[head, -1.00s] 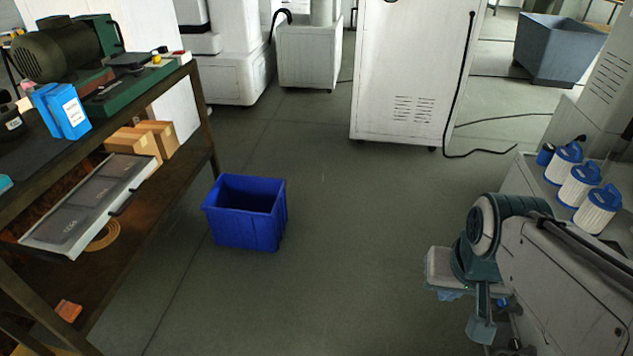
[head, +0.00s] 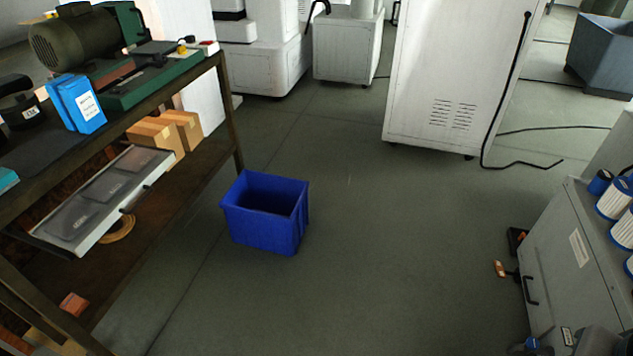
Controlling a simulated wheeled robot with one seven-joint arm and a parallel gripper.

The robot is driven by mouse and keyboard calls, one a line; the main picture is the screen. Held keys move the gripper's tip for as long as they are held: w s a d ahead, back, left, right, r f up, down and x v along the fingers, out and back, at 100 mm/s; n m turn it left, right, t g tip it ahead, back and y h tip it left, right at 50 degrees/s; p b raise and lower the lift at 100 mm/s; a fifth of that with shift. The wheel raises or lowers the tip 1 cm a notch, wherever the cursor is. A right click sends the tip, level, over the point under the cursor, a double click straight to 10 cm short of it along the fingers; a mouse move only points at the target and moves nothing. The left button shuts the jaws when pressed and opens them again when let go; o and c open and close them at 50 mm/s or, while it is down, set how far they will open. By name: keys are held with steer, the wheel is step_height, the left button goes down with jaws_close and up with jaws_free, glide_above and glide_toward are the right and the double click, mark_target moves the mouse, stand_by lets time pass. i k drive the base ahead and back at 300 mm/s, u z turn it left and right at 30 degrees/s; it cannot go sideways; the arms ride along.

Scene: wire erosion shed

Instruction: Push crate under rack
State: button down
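An empty-looking blue open-topped crate (head: 265,212) stands upright on the floor, left of the middle in the head view. It is just right of the dark rack (head: 232,120), whose nearest leg in the picture stands at the crate's upper left. The crate is outside the rack's footprint, with bare floor around its front and right sides. The rack has a top deck and a low brown shelf. My gripper is not in view; only a small grey part that may be my arm shows at the bottom right edge.
The rack carries a green machine (head: 160,85), blue boxes (head: 77,103), cardboard boxes (head: 165,132) and a drawer-like tray (head: 100,195). A grey cabinet (head: 572,270) with filters stands at right. A white cabinet (head: 450,75) and cable are behind. The middle floor is clear.

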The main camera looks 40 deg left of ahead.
mark_target(265, 211)
steer(key=i, duration=0.9)
steer(key=u, duration=1.7)
steer(key=i, duration=2.1)
steer(key=u, duration=0.4)
